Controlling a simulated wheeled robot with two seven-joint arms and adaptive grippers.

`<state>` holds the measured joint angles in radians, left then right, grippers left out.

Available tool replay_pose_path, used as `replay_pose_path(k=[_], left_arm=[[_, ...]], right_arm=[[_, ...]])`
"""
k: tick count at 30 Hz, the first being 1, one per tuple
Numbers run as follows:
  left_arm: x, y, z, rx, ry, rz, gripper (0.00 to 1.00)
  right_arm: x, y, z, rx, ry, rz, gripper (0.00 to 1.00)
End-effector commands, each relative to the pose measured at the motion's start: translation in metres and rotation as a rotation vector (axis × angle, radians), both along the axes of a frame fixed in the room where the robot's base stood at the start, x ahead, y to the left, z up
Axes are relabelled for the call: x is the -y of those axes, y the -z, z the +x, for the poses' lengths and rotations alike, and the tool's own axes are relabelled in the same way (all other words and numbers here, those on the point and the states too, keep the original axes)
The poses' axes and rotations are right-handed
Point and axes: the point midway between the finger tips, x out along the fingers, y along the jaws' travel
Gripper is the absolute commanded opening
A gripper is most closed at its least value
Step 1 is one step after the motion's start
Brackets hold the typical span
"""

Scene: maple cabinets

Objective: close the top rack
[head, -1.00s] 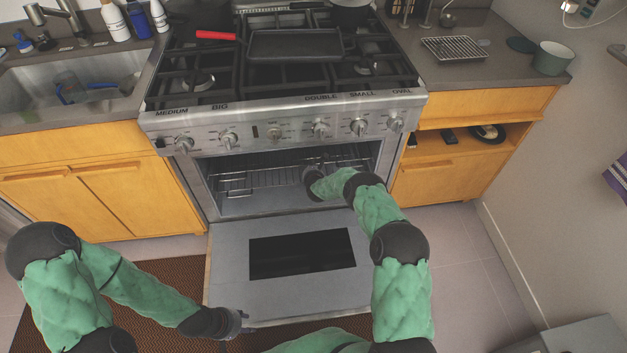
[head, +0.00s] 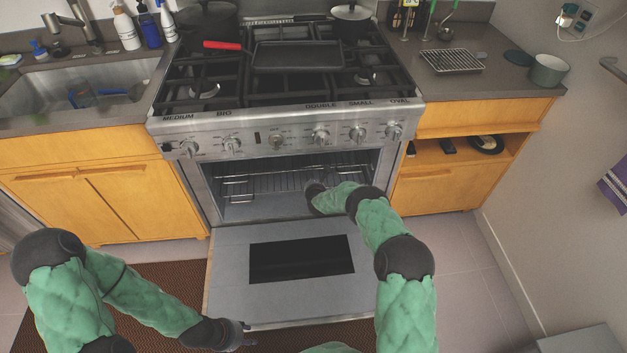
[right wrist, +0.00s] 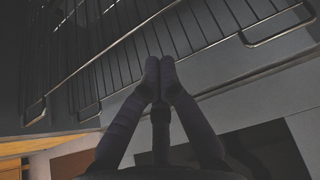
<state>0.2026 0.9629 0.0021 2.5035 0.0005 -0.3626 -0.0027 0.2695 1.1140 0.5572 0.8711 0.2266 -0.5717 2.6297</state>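The oven (head: 285,317) is open, its door lowered flat toward me. Wire racks (head: 262,182) show inside the oven cavity; they overlap, so I cannot clearly separate the top one from any below. My right gripper (head: 313,187) is at the oven mouth, by the front of the racks. In the right wrist view my right gripper (right wrist: 160,66) has its fingertips together with nothing visible between them, and the rack's wires (right wrist: 150,38) lie just beyond; contact is unclear. My left gripper (head: 246,337) is low at the door's front left corner; its fingers are too small to read.
The lowered door and its dark window (head: 301,258) lie below my right arm. A pan with a red handle (head: 222,45) sits on the stovetop. Wooden cabinets (head: 150,195) flank the oven on both sides. A brown mat (head: 165,278) covers the floor at left.

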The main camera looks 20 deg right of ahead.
Motion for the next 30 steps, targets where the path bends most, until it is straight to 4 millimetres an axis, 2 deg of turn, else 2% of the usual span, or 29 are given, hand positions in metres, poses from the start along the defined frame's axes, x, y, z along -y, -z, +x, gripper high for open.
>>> replay_pose_path(k=[6, 13, 18, 26, 30], left_arm=[[0.000, -0.021, 0.000, -0.001, 0.000, 0.000, 0.40], [0.000, -0.034, 0.000, -0.001, 0.000, 0.000, 0.40], [0.000, -0.037, 0.000, -0.001, 0.000, 0.000, 0.40], [0.000, -0.037, 0.000, -0.001, 0.000, 0.000, 0.40], [0.000, -0.039, 0.000, -0.001, 0.000, 0.000, 0.40]], right_arm=[[-0.008, -0.019, -0.031, -0.006, -0.002, 0.002, 0.00], [-0.014, -0.034, -0.059, -0.006, -0.002, 0.002, 0.00], [-0.016, -0.038, -0.068, -0.005, -0.001, 0.002, 0.00], [-0.018, -0.037, -0.070, -0.009, -0.008, -0.004, 0.00], [-0.028, -0.031, -0.081, -0.068, -0.089, -0.082, 0.00]])
